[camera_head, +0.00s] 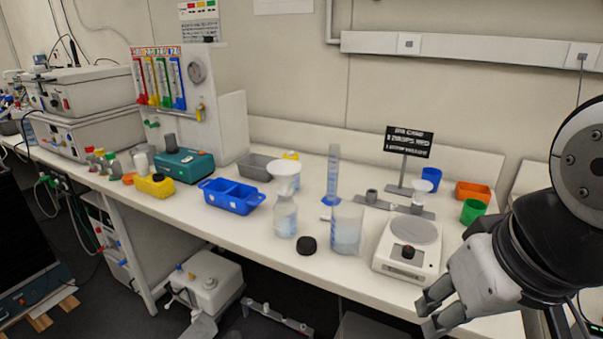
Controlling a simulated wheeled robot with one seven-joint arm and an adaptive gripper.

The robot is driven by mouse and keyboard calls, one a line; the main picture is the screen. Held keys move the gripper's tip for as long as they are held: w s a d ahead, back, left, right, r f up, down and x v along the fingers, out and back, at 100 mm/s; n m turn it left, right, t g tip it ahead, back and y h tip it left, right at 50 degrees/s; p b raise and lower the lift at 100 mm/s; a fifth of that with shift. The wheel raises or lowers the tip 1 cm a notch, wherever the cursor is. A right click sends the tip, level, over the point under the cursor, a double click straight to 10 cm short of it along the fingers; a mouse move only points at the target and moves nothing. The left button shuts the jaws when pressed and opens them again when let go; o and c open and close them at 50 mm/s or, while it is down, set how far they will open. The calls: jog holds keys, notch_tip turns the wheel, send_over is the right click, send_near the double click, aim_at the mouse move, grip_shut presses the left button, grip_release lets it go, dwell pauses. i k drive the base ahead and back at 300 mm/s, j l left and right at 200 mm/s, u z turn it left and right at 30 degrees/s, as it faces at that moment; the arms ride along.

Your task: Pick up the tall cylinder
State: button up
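The tall cylinder (332,174) is a slim blue-tinted graduated cylinder. It stands upright on the white bench (270,255), right of the middle of the bench. My gripper (428,314) is at the lower right, over the front edge of the bench, well to the right of and nearer than the cylinder. Its fingers are apart with nothing visible between them. The base of the cylinder is partly visible behind the beaker and bottle area.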

aim_at(334, 155)
jog(key=j+z, duration=0.4)
jog(key=j, duration=1.3)
jog(key=i+j+z, duration=0.15)
jog(key=j, duration=0.15)
jog(key=i+j+z, duration=0.15)
jog(key=j, duration=0.15)
jog(key=i+j+z, duration=0.15)
jog(key=j, duration=0.15)
jog(key=i+j+z, duration=0.1)
jog(key=i, duration=0.25)
jog(key=i+j+z, duration=0.15)
jog(key=i, duration=0.2)
